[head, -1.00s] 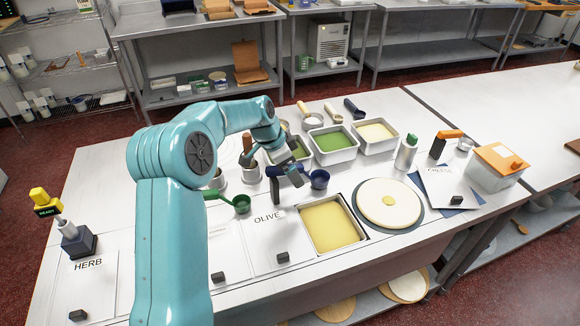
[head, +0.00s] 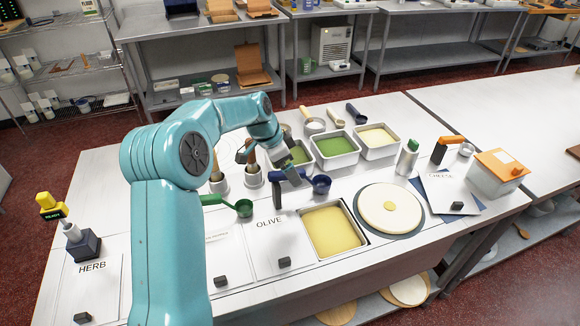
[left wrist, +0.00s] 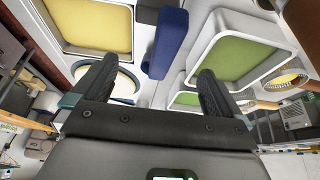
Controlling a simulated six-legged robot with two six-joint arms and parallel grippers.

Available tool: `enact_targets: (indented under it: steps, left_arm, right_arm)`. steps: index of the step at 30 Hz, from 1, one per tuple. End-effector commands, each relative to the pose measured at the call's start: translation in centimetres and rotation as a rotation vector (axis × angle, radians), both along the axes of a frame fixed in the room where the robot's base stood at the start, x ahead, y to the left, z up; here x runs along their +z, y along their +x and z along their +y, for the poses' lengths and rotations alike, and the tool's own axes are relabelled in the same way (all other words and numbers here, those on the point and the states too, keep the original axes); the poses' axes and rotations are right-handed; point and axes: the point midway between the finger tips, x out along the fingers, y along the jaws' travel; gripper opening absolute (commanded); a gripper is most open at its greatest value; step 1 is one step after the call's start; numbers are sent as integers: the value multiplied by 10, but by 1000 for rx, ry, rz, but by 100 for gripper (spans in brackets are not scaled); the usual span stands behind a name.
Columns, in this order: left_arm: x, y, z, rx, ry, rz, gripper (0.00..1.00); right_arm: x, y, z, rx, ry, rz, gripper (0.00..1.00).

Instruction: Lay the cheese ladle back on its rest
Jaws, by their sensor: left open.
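My left gripper (head: 295,178) is open above the counter, near the blue ladle (head: 321,184). Its two fingers (left wrist: 152,88) also show in the left wrist view, with a dark blue bar (left wrist: 165,42) ahead of the gap between them, not gripped. A dark blue upright piece (head: 277,194) stands beside the gripper, partly hidden from the head. By the card marked CHEESE, an orange handle (head: 450,140) sits on a dark upright stand (head: 438,152), with a metal cup (head: 466,150) at its right. I cannot tell for sure which is the cheese ladle. My right gripper is out of view.
A green ladle (head: 243,208) lies to the left. A sunken yellow pan (head: 335,229), a round dough disc (head: 389,207) and bins of green (head: 334,145) and pale filling (head: 376,135) surround the area.

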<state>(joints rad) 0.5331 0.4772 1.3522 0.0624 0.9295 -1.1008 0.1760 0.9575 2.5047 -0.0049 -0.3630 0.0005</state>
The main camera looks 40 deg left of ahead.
Motion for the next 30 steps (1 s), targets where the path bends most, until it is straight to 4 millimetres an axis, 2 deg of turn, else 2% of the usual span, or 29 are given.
enact_targets:
  steps: [30]
  left_arm:
    - [52,-19,10,1,0,0,100]
  right_arm:
    - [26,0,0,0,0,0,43]
